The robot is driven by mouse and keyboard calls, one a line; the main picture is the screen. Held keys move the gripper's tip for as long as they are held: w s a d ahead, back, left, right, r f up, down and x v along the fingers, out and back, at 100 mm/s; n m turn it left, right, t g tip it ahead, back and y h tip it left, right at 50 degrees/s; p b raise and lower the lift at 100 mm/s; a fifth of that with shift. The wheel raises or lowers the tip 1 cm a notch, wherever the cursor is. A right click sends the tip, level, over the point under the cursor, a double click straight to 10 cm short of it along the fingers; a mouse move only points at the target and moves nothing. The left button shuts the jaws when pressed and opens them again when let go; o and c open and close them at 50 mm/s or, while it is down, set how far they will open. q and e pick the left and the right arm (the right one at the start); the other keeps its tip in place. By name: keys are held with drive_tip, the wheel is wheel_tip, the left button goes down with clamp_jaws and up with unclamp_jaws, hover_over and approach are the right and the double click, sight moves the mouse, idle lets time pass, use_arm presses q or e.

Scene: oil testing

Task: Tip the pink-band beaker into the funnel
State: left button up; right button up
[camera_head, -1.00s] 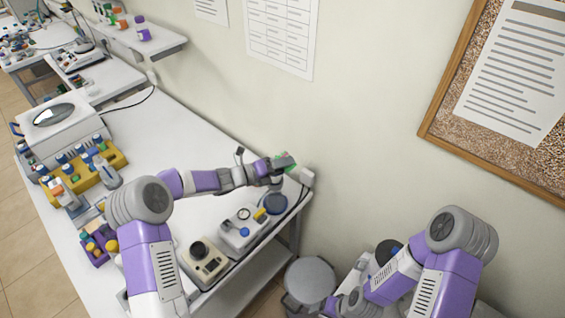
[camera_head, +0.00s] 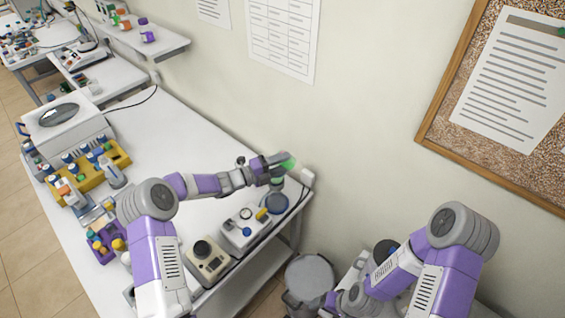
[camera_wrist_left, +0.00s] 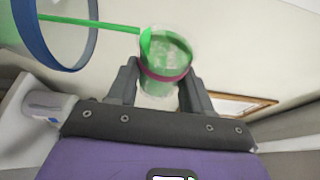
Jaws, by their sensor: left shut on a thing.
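My left gripper (camera_head: 276,165) is shut on the pink-band beaker (camera_head: 288,163), over the far right end of the bench. In the left wrist view the clear beaker (camera_wrist_left: 165,55) sits between both fingers, its pink band at finger height. It holds green liquid and is tilted. A thin green stream (camera_wrist_left: 88,22) runs from its mouth toward a blue-rimmed round opening (camera_wrist_left: 92,48), which looks like the funnel. In the head view the blue round piece (camera_head: 277,204) is below the gripper. The inside of the opening is mostly out of frame. My right gripper is out of view.
Two bench instruments (camera_head: 208,260) and (camera_head: 240,229) stand at the near right edge. A yellow rack (camera_head: 118,158) and a purple rack (camera_head: 101,243) stand at left. The wall is close behind the gripper. The bench middle is clear.

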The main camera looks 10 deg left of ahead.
use_arm(q)
drive_tip(key=shift+w+a+r+n+p, duration=0.1)
drive_tip(key=shift+a+r+n+p, duration=0.2)
drive_tip(key=shift+n, duration=0.5)
drive_tip(key=shift+w+a+r+n+t+h+p, duration=0.1)
drive_tip(key=shift+r+n+t+h+p, duration=0.15)
drive_tip(key=shift+n, duration=0.4)
drive_tip(key=shift+w+a+r+n+t+h+p, duration=0.1)
drive_tip(key=shift+n+t+h, duration=0.2)
drive_tip(key=shift+n, duration=0.35)
drive_tip(key=shift+t, duration=0.25)
drive_tip(key=shift+r, duration=0.1)
